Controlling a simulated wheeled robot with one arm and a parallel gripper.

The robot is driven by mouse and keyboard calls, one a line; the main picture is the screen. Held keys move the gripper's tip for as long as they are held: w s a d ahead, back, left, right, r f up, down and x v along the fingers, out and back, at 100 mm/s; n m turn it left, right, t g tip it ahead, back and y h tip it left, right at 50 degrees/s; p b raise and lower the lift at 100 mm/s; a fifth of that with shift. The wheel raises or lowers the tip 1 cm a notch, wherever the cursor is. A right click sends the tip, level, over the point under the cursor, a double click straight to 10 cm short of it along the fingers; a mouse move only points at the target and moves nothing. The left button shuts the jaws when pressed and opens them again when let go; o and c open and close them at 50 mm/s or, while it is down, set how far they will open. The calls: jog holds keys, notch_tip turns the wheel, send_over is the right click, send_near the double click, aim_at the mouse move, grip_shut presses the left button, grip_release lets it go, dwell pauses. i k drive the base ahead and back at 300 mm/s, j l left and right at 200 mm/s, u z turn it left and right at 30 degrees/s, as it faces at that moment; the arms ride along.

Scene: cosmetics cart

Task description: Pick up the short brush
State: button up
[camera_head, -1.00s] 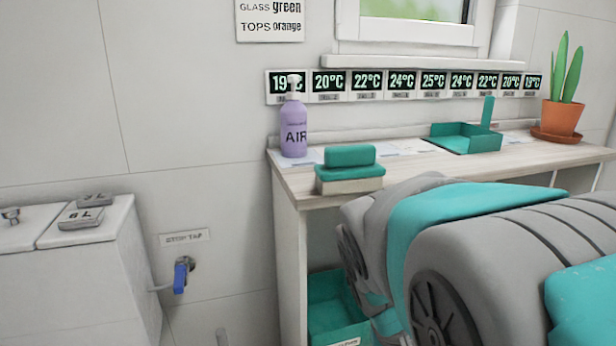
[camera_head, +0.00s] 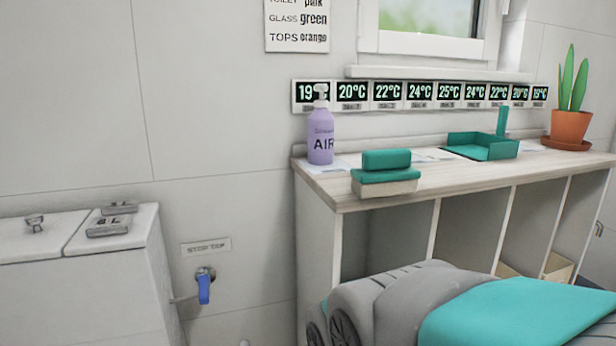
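A short brush (camera_head: 386,188) with a teal block handle and a pale bristle base sits on the left front part of a wooden-topped shelf unit (camera_head: 440,184). It stands bristles down close to the front edge, with nothing touching its handle. My arm, grey and teal, fills the lower right of the head view, below and in front of the brush. My gripper is not visible, so its opening cannot be seen.
A lavender pump bottle (camera_head: 321,140) stands left of the brush. A teal dustpan (camera_head: 482,147) with an upright handle and a potted cactus (camera_head: 571,120) are further right. White papers lie along the back. A blue-handled tap (camera_head: 204,287) and white cistern (camera_head: 90,285) are left.

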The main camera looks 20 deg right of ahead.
aim_at(390, 172)
jog(key=k+j+z, duration=0.35)
jog(key=k, duration=0.3)
jog(key=k+j+z, duration=0.15)
jog(key=j, duration=0.2)
jog(key=k+j+z, duration=0.1)
jog(key=j, duration=0.25)
jog(key=k+j+z, duration=0.15)
jog(key=k+j, duration=0.1)
jog(key=j, duration=0.05)
